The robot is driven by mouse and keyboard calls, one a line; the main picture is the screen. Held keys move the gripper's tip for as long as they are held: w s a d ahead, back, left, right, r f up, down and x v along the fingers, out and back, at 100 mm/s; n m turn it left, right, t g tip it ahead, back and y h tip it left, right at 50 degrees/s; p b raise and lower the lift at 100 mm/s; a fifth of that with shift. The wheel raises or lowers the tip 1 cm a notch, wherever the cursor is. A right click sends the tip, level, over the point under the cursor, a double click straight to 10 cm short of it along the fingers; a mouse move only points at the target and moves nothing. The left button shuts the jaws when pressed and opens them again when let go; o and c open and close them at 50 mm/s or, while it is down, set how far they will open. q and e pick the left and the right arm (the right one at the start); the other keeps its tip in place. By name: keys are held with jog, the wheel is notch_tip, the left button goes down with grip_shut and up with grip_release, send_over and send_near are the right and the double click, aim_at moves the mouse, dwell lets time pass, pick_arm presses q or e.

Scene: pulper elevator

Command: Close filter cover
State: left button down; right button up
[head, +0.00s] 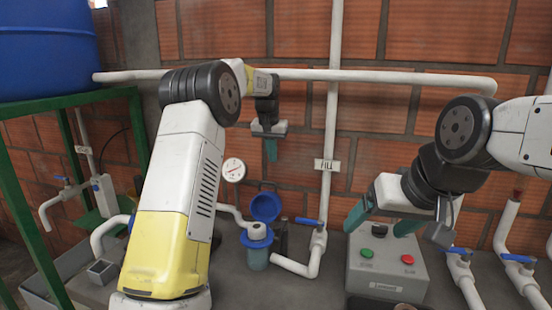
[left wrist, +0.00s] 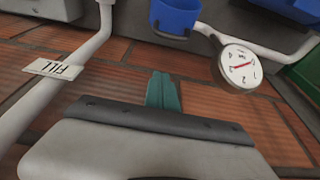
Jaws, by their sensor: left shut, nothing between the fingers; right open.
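My right gripper (head: 382,222) is open over the control box.
A pressure gauge (head: 233,170) is left of the filter. A blue-handled valve (head: 308,222) and a vertical pipe with a FILL label (head: 327,165) are to its right. The grey control box (head: 388,268) has green and red buttons. A blue tank (head: 48,50) sits on a green frame.

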pick_arm(q)
notch_tip(320, 180, down, 7)
jog(key=s, duration=0.1)
jog(key=shift+s+a, duration=0.2)
jog(key=shift+s, duration=0.2)
jog(key=shift+s, duration=0.1)
dwell(0.3)
